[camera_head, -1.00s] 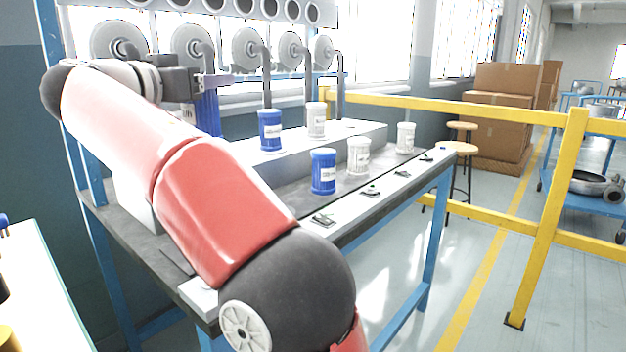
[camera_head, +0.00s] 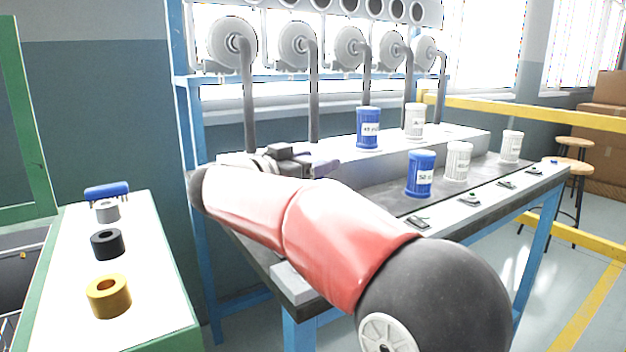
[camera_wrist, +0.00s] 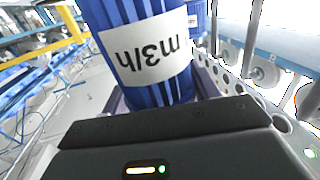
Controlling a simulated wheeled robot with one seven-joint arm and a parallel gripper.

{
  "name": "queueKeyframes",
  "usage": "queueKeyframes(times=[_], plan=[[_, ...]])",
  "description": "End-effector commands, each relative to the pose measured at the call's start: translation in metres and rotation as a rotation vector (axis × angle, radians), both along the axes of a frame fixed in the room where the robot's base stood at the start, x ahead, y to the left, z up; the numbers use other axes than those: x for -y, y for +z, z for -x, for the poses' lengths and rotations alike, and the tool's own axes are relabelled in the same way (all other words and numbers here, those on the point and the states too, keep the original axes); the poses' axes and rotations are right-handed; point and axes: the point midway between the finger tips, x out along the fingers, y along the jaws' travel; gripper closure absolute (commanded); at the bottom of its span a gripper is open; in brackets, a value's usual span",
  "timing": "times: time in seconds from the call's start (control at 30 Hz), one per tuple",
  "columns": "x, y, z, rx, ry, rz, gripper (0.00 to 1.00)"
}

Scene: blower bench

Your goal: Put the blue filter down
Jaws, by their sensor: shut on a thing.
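My gripper (camera_head: 318,167) is over the left part of the bench, left of the standing filters. In the wrist view it is shut on a ribbed blue filter (camera_wrist: 132,12) with a white label reading "m3/h" upside down. My arm and gripper hide this held filter in the head view; I cannot tell if it touches a surface. Another blue filter (camera_head: 368,140) stands on the raised grey step, and one more blue filter (camera_head: 419,188) stands upright on the lower bench top.
White filters stand on the step (camera_head: 414,124) and lower bench (camera_head: 458,163) (camera_head: 511,148). Blower pipes (camera_head: 314,110) rise behind. Small tags lie along the bench's front strip (camera_head: 440,218). A green-framed side table (camera_head: 150,285) at left holds several rings. A yellow rail (camera_head: 500,108) runs at right.

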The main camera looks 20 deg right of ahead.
Motion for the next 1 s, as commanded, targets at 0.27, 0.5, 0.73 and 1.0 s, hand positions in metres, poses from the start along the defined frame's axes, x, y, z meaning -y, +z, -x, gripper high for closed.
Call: queueKeyframes(times=[0.27,0.5,0.73,1.0], plan=[[0.000,-0.033,0.000,-0.002,-0.001,0.000,0.71],[0.000,-0.034,0.000,-0.001,0.000,0.000,0.71],[0.000,-0.035,0.000,-0.002,0.000,0.000,0.21],[0.000,-0.034,0.000,-0.002,0.000,0.000,0.18]])
